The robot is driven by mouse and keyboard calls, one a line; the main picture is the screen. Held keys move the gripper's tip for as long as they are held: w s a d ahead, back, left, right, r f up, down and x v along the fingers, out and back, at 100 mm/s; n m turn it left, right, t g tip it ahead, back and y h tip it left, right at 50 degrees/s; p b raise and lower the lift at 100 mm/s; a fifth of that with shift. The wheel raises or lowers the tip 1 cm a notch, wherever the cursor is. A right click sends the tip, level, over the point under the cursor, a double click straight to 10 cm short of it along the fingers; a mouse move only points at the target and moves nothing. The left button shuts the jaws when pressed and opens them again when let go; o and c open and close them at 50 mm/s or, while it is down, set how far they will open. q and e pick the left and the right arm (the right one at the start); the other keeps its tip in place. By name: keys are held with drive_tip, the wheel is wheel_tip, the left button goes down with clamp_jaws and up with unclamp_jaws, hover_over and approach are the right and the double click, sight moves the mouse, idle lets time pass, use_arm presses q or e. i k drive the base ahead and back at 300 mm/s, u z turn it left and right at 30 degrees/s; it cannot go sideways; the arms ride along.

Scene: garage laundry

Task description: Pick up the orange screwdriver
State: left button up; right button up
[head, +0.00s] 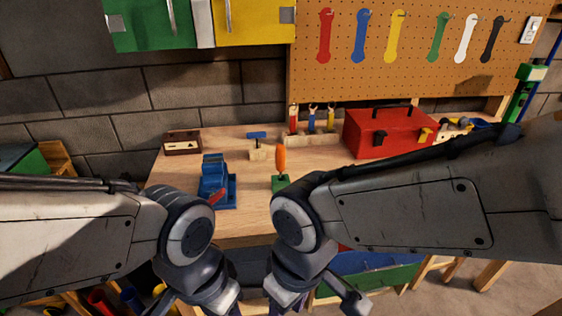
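The orange screwdriver (281,158) stands upright on the workbench with its handle up. Its lower end meets a small green block (279,183), partly hidden behind my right arm. My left gripper (200,306) and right gripper (310,296) are low at the bottom of the head view, in front of the bench's front edge. Both are nearer to me than the screwdriver and apart from it. Their fingertips are cut off or too unclear to show whether they are open or shut.
The wooden workbench (240,220) holds a blue vise (214,180) left of the screwdriver, a red toolbox (385,132) at right, a brown box (183,142) and a small hammer (257,136). Several upright tools stand behind. A pegboard (420,70) with wrenches backs the bench.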

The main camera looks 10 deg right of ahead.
sight(280, 156)
drive_tip(key=u, duration=2)
drive_tip(key=i, duration=1.45)
drive_tip(key=z, duration=2.65)
